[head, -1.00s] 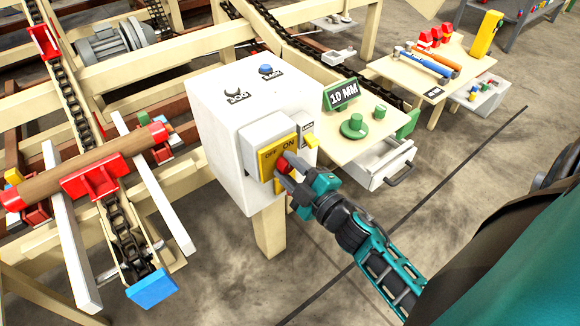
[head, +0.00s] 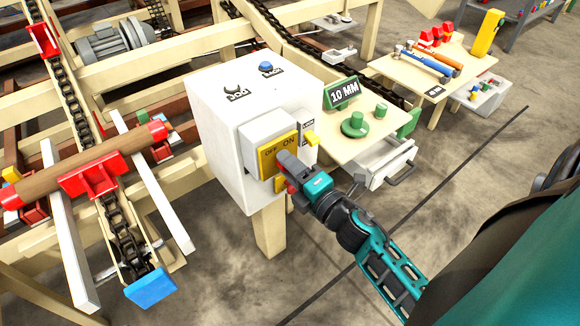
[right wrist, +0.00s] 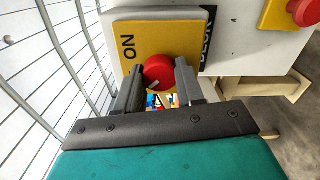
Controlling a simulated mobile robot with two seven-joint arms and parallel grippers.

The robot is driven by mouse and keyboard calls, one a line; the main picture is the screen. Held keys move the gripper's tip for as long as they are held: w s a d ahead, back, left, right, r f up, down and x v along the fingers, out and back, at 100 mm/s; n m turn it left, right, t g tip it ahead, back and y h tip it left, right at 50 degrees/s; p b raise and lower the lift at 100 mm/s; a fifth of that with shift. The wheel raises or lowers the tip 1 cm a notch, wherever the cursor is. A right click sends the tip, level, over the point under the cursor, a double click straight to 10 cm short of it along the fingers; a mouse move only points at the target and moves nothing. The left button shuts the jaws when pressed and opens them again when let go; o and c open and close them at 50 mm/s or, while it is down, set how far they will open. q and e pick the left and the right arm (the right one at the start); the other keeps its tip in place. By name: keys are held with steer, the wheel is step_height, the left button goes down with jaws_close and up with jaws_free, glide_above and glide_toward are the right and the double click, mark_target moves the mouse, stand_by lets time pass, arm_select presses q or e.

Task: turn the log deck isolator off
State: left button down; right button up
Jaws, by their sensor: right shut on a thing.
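The log deck isolator is a white box with a yellow plate (head: 268,163) marked OFF and ON, on the side of a white cabinet (head: 215,150). Its red knob (right wrist: 158,71) sits between my right gripper's fingers in the right wrist view, with ON on the plate (right wrist: 185,37) to its left. My right gripper (head: 284,172) is shut on this knob; it also shows in the right wrist view (right wrist: 160,88). In the head view the fingers mostly hide the knob, and I cannot tell which label it points to. My left gripper is not in view.
A blue button (head: 265,67) and a dark one stand on the cabinet top. A pale table (head: 345,150) with green parts, a 10 MM sign (head: 344,94) and an open drawer (head: 385,166) is close right of my right gripper. A log (head: 85,172) lies on the chain deck at left.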

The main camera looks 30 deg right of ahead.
steer(key=shift+n, duration=0.3)
steer(key=o, duration=1)
steer(key=shift+o, duration=0.2)
steer(key=shift+s, duration=0.1)
arm_select(q)
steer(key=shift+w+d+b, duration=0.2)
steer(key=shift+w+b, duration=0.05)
steer(key=shift+b, duration=0.25)
arm_select(e)
steer(key=s+d, duration=0.1)
steer(key=s, duration=1.1)
steer(key=shift+s, duration=0.4)
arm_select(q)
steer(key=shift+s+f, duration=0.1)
arm_select(e)
steer(key=shift+w, duration=0.1)
